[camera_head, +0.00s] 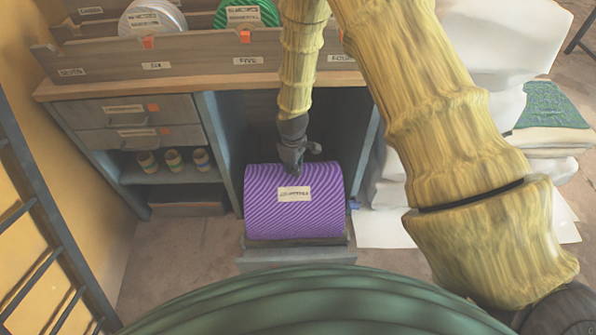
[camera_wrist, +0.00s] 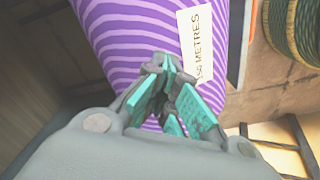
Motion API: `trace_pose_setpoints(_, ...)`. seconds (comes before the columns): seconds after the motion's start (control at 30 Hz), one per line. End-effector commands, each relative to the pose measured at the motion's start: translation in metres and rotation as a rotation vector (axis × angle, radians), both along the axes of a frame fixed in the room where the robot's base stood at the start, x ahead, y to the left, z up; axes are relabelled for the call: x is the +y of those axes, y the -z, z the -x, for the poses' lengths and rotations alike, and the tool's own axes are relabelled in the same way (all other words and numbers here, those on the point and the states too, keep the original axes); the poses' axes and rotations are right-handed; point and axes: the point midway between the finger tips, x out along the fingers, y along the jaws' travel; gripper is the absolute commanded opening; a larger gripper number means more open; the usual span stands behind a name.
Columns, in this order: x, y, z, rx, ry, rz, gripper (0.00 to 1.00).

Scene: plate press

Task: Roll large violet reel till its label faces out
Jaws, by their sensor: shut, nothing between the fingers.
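The large violet reel (camera_head: 270,216) lies on its side on a low stand below the workbench, wound with light diagonal stripes. Its white label (camera_head: 294,194) shows on the upper front, facing the head camera. My gripper (camera_head: 296,172) is shut and empty at the top back edge of the reel, above the label; I cannot tell if it touches. In the wrist view the reel (camera_wrist: 125,35) fills the upper middle, with the label (camera_wrist: 203,45) to the right reading "METRES". The teal-padded fingertips (camera_wrist: 168,72) are together in front of the violet surface.
The workbench (camera_head: 185,83) stands behind, with labelled bins holding a grey reel (camera_head: 150,18) and a green reel (camera_head: 245,14). Drawers (camera_head: 140,137) and a shelf with small spools (camera_head: 172,161) are left. White sacks and sheets (camera_head: 390,215) lie right. Floor (camera_head: 175,255) is clear at front left.

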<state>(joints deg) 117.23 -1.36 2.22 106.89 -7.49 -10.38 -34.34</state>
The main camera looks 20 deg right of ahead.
Motion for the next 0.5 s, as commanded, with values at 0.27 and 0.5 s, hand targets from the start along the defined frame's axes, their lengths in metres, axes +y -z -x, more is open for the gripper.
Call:
trace_pose_setpoints(0.27,0.0,0.007,0.0,0.001,0.0,0.001,0.0)
trace_pose_setpoints(0.5,0.0,0.013,0.0,0.001,0.0,0.0,0.0)
